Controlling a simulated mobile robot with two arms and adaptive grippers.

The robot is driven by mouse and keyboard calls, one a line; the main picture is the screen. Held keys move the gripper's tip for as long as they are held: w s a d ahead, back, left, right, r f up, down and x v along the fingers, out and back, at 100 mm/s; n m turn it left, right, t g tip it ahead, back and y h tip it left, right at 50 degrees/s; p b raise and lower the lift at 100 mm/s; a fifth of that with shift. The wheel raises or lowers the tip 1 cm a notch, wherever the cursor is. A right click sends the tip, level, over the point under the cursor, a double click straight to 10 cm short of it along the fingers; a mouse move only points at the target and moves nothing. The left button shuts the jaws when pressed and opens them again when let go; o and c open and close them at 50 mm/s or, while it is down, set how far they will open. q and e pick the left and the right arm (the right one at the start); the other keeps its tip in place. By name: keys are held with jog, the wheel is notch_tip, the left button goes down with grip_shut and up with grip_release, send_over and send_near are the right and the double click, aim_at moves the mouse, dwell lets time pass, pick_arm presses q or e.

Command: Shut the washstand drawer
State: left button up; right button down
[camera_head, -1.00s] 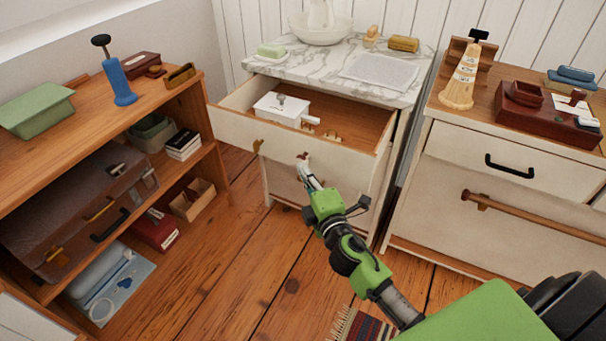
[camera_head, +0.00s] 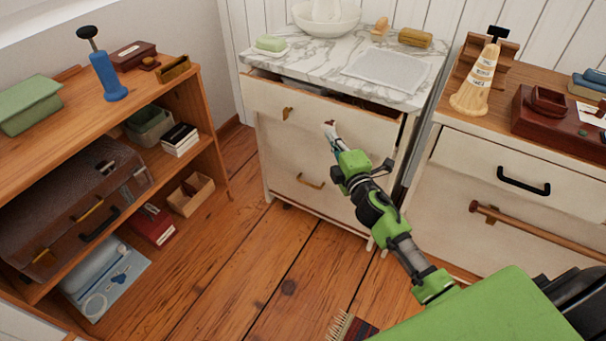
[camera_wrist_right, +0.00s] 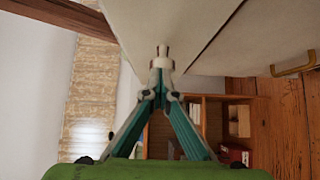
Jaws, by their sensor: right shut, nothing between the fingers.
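The washstand (camera_head: 330,199) is a cream cabinet with a grey-veined marble top. Its upper drawer (camera_head: 263,103) stands slightly open, with a narrow dark gap under the marble and a little of its contents showing. A brass pull (camera_head: 287,114) is on the left part of the drawer front. My right gripper (camera_head: 329,128) is shut and empty, with its fingertips at the drawer front, right of the pull. In the right wrist view the closed fingertips (camera_wrist_right: 162,52) are against or very near the cream front; exact contact is unclear. My left gripper is out of view.
A wooden shelf (camera_head: 178,82) with a blue pump, boxes and a brown case stands at left. A cream dresser (camera_head: 450,155) with a black handle stands close at right. Bowl (camera_head: 327,17), soap and brush sit on the marble. Floor in front is mostly clear.

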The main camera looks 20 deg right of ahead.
aim_at(341, 122)
jog(key=w+d, duration=0.2)
jog(key=d, duration=0.1)
jog(key=shift+w, duration=0.15)
jog(key=shift+w+d, duration=0.55)
jog(key=shift+d, duration=0.1)
jog(key=shift+d+r, duration=0.2)
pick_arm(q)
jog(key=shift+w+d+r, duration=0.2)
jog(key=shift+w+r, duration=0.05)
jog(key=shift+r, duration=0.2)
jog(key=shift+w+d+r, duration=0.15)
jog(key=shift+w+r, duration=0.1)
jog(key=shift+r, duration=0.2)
